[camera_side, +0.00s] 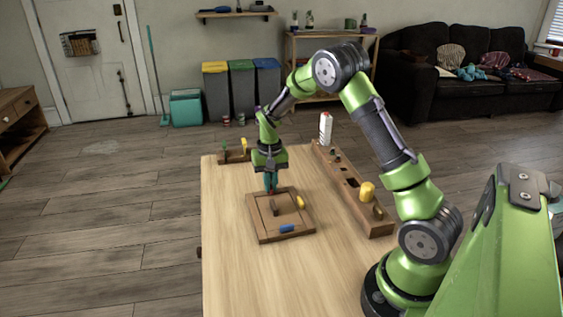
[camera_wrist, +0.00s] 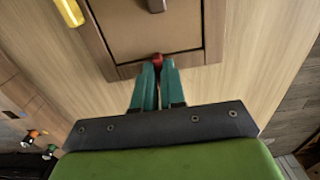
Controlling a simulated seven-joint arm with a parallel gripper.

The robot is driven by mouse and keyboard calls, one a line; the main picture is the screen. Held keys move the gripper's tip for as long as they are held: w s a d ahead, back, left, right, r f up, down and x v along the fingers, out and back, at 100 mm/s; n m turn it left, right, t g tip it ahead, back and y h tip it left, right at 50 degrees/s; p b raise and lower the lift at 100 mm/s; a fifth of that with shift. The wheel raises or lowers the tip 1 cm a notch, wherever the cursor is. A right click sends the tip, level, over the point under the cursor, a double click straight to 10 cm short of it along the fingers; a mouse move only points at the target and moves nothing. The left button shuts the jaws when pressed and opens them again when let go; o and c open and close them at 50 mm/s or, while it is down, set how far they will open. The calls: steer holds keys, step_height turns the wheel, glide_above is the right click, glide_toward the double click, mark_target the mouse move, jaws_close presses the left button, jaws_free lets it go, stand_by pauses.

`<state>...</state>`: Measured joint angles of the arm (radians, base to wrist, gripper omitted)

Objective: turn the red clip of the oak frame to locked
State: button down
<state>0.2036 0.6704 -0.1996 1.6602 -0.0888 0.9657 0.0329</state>
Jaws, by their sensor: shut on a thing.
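The oak frame (camera_side: 262,238) lies flat on the table, with a brown panel inside it; its edge also shows in the wrist view (camera_wrist: 208,40). The red clip (camera_wrist: 157,58) sits on one side of the frame, between my fingertips. My gripper (camera_wrist: 155,66) is shut on the red clip; in the side view my gripper (camera_side: 270,187) points down at the frame's far edge. Most of the clip is hidden by the fingers, and I cannot tell its exact angle. A yellow clip (camera_side: 300,202) and a blue clip (camera_side: 287,228) sit on other sides of the frame. A dark knob (camera_side: 275,209) stands on the panel.
A long wooden rack (camera_side: 350,187) lies to the right of the frame, with a yellow cylinder (camera_side: 367,191) and a white carton (camera_side: 325,129) at it. A smaller wooden block (camera_side: 234,156) with a yellow piece is at the back left. The table front (camera_side: 290,275) is clear.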

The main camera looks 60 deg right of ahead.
steer(key=shift+n, duration=0.3)
steer(key=c, duration=1.2)
jaws_free()
step_height(320, 180, up, 17)
